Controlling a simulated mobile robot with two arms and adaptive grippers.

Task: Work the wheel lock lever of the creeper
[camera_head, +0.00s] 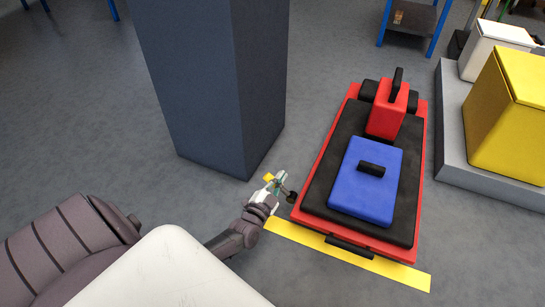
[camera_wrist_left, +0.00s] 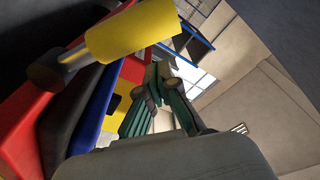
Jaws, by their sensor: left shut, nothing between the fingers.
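The creeper (camera_head: 420,150) is a low red board with a black pad, standing on the floor right of centre in the head view. Its lock lever shows as a small yellow grip (camera_head: 268,177) off the creeper's left side. In the left wrist view the lever's yellow cylinder (camera_wrist_left: 132,32) is large and close, on a grey rod running to a dark round hub beside the red board. My left gripper (camera_head: 279,181) is at the lever, shut and empty. In the left wrist view its green fingers (camera_wrist_left: 158,80) are just below the yellow grip; contact cannot be told. My right gripper is not in view.
A blue case (camera_head: 350,195) and a red box (camera_head: 385,118) lie on the creeper. A dark square pillar (camera_head: 205,80) stands close behind my left gripper. A yellow strip (camera_head: 300,235) marks the floor in front. A grey platform with a yellow bin (camera_head: 510,120) stands right.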

